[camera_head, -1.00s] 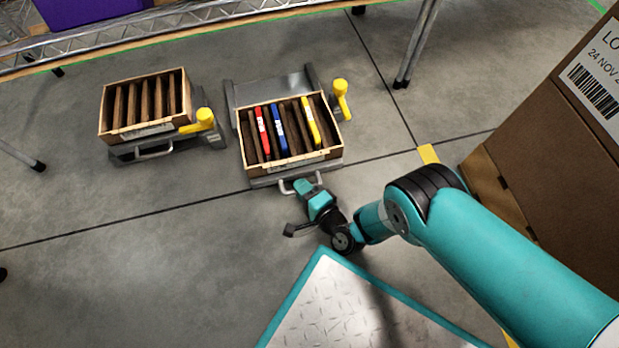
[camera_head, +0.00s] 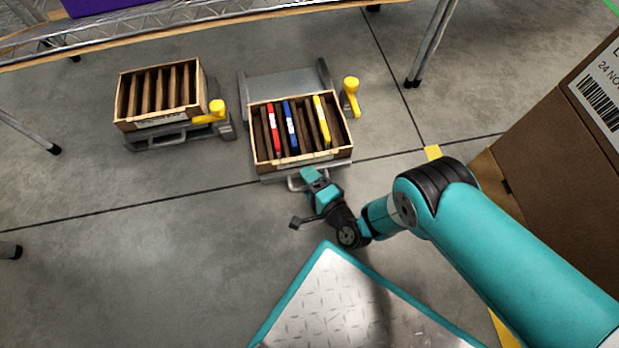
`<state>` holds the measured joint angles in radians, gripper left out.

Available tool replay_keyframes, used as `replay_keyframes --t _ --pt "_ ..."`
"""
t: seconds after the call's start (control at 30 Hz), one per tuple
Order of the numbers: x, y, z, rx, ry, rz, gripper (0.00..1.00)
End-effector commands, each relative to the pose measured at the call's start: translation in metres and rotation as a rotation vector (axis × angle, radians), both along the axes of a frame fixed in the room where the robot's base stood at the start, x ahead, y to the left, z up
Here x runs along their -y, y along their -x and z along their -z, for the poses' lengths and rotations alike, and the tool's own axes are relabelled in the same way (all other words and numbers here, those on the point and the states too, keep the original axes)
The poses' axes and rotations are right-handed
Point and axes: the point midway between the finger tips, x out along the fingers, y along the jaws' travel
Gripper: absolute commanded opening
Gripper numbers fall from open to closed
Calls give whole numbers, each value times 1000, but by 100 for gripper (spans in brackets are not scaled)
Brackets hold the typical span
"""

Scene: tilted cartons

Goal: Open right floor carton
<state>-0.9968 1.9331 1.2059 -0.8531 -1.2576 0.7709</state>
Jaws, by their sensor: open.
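The right floor carton (camera_head: 342,152) is a wooden box with dark dividers and red, blue and yellow items standing in it. It sits tilted on a grey metal stand (camera_head: 283,84) with a yellow lever (camera_head: 351,95) at its right and a grey handle (camera_head: 291,182) at its front. My gripper (camera_head: 307,178) is at the front of this carton, close to the handle. Its fingers are small here, and I cannot tell whether they touch the handle. The left floor carton (camera_head: 158,122) holds only dark dividers and has its own yellow lever (camera_head: 212,112).
A metal shelf (camera_head: 180,25) with a purple bin (camera_head: 97,6) crosses the top; its legs stand on the floor. A large brown carton (camera_head: 562,165) fills the right side. A metal plate with teal edges (camera_head: 325,300) lies in front.

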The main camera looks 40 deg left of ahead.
Motion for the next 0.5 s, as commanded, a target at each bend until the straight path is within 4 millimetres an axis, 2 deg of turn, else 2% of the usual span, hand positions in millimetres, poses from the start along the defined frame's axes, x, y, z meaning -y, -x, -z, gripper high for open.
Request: replay_keyframes --t 0.03,0.1,0.33,0.37,0.4,0.5 --pt "-6 -6 -33 10 -23 10 54" --pt "-7 -7 -53 11 -28 11 82" --pt "-7 -11 -118 17 -33 18 81" --pt "-7 -11 -126 17 -33 18 75" --pt "-7 -11 -135 17 -33 18 42" --pt "-5 -8 -152 13 -25 15 39"
